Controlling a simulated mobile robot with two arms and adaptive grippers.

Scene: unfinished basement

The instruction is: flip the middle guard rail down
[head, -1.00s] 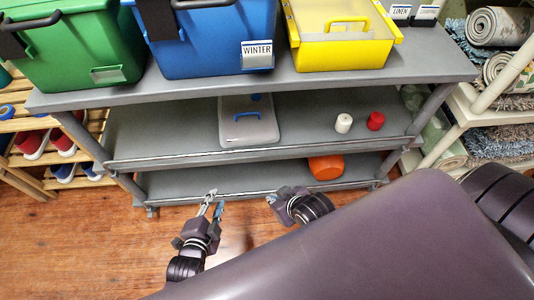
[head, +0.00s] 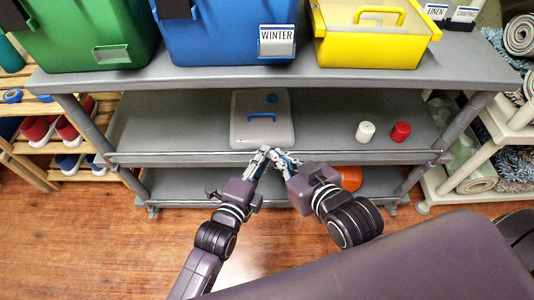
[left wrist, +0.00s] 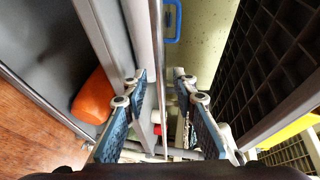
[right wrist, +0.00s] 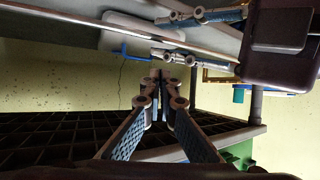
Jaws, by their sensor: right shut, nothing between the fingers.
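The middle guard rail (head: 350,156) is a long thin grey bar along the front edge of the middle shelf (head: 180,125). Whether it is raised or lowered is hard to tell. My left gripper (head: 264,152) is at the rail near its middle. In the left wrist view my left gripper (left wrist: 160,74) is open, with a finger on each side of the rail (left wrist: 157,50); I cannot tell if they touch it. My right gripper (head: 278,155) is close beside it on the right. In the right wrist view my right gripper (right wrist: 165,76) is shut and empty, near the rail (right wrist: 120,22).
A pale box (head: 262,130) with a blue handle stands behind the rail. A white roll (head: 366,131) and a red roll (head: 400,132) are to its right. An orange container (head: 350,178) is on the bottom shelf. Green, blue and yellow bins (head: 370,50) fill the top shelf.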

